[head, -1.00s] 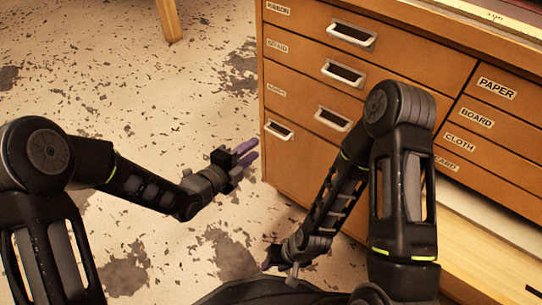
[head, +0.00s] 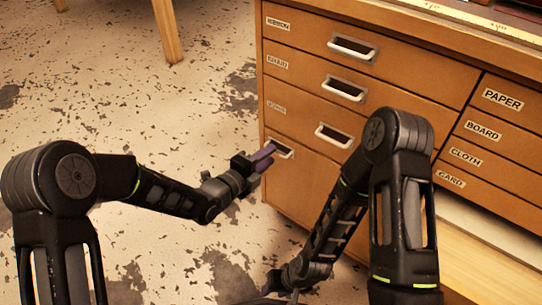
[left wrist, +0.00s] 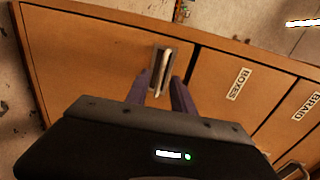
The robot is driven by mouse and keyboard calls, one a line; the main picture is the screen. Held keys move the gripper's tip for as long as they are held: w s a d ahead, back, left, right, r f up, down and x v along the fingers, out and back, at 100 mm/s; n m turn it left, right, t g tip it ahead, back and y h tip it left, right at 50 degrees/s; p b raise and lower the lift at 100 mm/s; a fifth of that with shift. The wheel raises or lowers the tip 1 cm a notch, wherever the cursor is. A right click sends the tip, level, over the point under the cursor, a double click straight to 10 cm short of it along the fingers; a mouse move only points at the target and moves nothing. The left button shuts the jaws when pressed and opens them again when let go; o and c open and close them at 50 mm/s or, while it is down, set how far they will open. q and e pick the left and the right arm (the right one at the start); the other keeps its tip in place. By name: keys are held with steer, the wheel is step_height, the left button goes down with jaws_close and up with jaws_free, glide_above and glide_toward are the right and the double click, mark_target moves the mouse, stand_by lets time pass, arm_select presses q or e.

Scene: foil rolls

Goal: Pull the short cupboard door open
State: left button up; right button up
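The short cupboard door (head: 302,185) is the plain wooden front at the lower left of the cabinet, below the drawers. It looks shut. Its metal pull handle (head: 280,148) is near its upper left corner. My left gripper (head: 266,157) has purple fingers and is at this handle. In the left wrist view the door (left wrist: 85,50) fills the left side, and the two fingers (left wrist: 160,92) are apart, with the handle (left wrist: 163,70) between or just beyond their tips. Contact cannot be told. My right gripper (head: 283,284) hangs low in front of the cabinet, its fingers unclear.
Labelled drawers (head: 352,47) with similar handles are above the door. More labelled drawers (head: 484,131) and an open pale shelf (head: 480,255) are at the right. A wooden table leg (head: 167,30) stands at the back left. The speckled floor left of the cabinet is clear.

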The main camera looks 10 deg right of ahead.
arm_select(q)
steer(key=shift+x, duration=1)
steer(key=shift+c, duration=0.3)
jaws_close()
stand_by(0.4)
